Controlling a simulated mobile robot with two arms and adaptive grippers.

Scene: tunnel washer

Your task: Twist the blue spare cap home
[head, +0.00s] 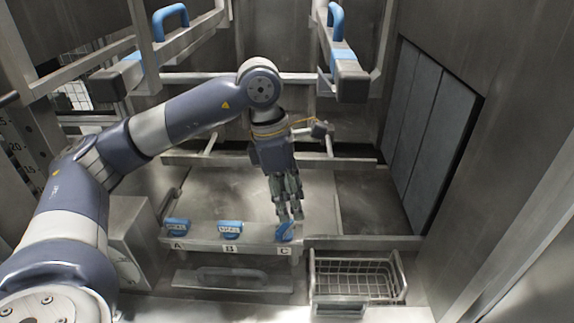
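Three blue caps sit in a row on a metal ledge, one at each of the labels A, B and C. The cap at A (177,225) and the cap at B (230,228) lie level, with pale tags on their fronts. The cap at C (284,232) is turned at an angle to the other two. Which cap is the spare one I cannot tell. My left gripper (290,214) points down right over the cap at C, its fingertips at the cap's upper edge. Whether the fingers grip it is too small to tell. My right gripper is out of view.
A wire basket (357,275) stands right of the ledge (262,243) and looks empty. A bar handle (232,275) runs below the ledge. Overhead rails with blue handles (170,14) flank my arm. A grey panelled wall (430,130) is at the right.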

